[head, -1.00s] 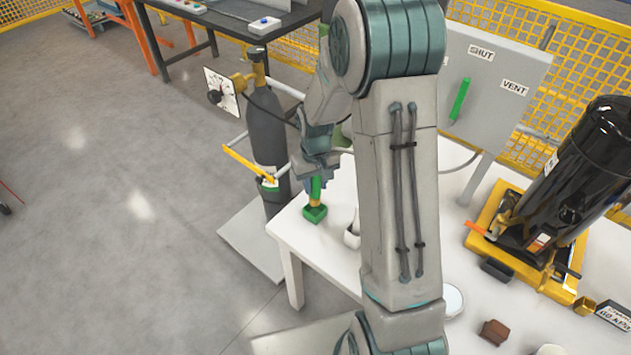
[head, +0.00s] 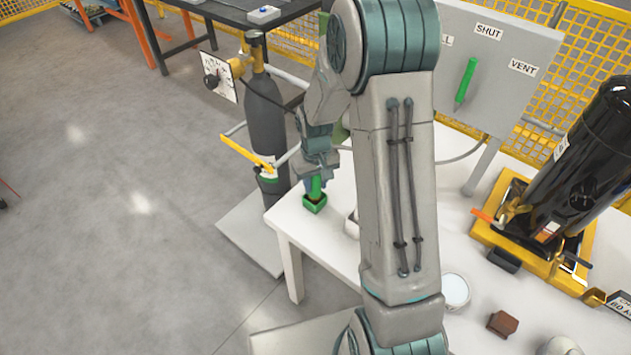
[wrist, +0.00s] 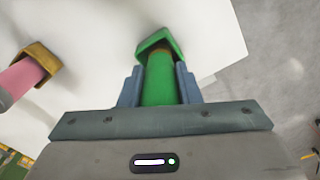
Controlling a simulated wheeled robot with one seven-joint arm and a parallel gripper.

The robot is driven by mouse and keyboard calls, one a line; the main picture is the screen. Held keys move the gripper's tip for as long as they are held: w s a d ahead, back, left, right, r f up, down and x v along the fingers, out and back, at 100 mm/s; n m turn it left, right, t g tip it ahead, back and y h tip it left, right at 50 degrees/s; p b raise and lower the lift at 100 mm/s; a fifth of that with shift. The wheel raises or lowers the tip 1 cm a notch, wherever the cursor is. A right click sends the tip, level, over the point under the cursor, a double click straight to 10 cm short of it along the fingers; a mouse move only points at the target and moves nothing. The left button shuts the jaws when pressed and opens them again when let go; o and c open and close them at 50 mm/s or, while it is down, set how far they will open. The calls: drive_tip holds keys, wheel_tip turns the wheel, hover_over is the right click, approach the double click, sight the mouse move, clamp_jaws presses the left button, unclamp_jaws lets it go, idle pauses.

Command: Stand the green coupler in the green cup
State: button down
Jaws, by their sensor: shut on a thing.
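The green coupler (head: 316,186) is upright between the jaws of my gripper (head: 316,177), which is shut on it. In the wrist view the green coupler (wrist: 159,82) stands between the two blue-grey fingers of my gripper (wrist: 159,92). The cup's rim (wrist: 152,41) shows around the coupler's far end in the wrist view. The lower end is at the cup's mouth; how deep it sits inside is hidden.
A pink cylinder (wrist: 22,78) stands in a brown holder (wrist: 40,57) left of the cup. A grey gas bottle (head: 267,130) with a yellow-handled frame stands beyond the table's left edge.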

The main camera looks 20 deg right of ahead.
drive_tip(key=shift+f+b, duration=0.55)
drive_tip(key=shift+f, duration=0.1)
drive_tip(key=c, duration=1)
unclamp_jaws()
drive_tip(key=shift+r, duration=0.1)
drive_tip(key=shift+o, duration=0.2)
wheel_tip(320, 180, up, 14)
drive_tip(key=shift+f, duration=0.1)
